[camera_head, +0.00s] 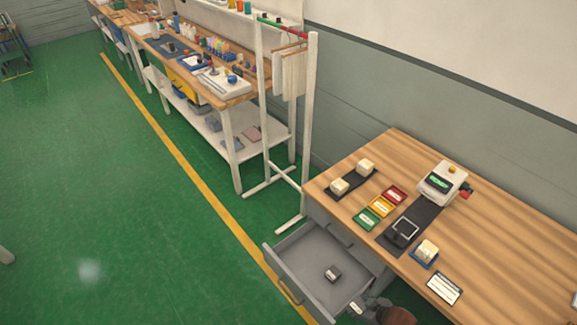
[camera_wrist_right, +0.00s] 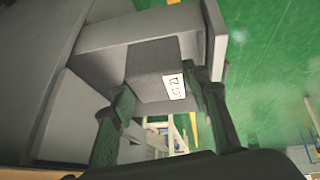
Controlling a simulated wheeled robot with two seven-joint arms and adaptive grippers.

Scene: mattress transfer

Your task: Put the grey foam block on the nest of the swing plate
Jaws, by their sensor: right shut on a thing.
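My right gripper (camera_wrist_right: 160,98) shows in the right wrist view with its two dark fingers closed on either side of a grey block (camera_wrist_right: 152,65) bearing a white "LOT 21" label. In the head view the right gripper (camera_head: 364,303) is at the bottom, by the right side of the open drawer, with a white label at its tips; most of the held block is hard to make out. A dark plate with a pale-edged square (camera_head: 405,228) lies on the wooden table, seemingly the swing plate's nest. My left gripper is out of view.
The open grey drawer (camera_head: 296,263) holds a small dark labelled block (camera_head: 332,273). The table (camera_head: 500,250) carries a screened device (camera_head: 446,183), coloured cards (camera_head: 380,206), a cream block in a blue holder (camera_head: 424,262), and a white card (camera_head: 444,288). The table's right side is mostly clear.

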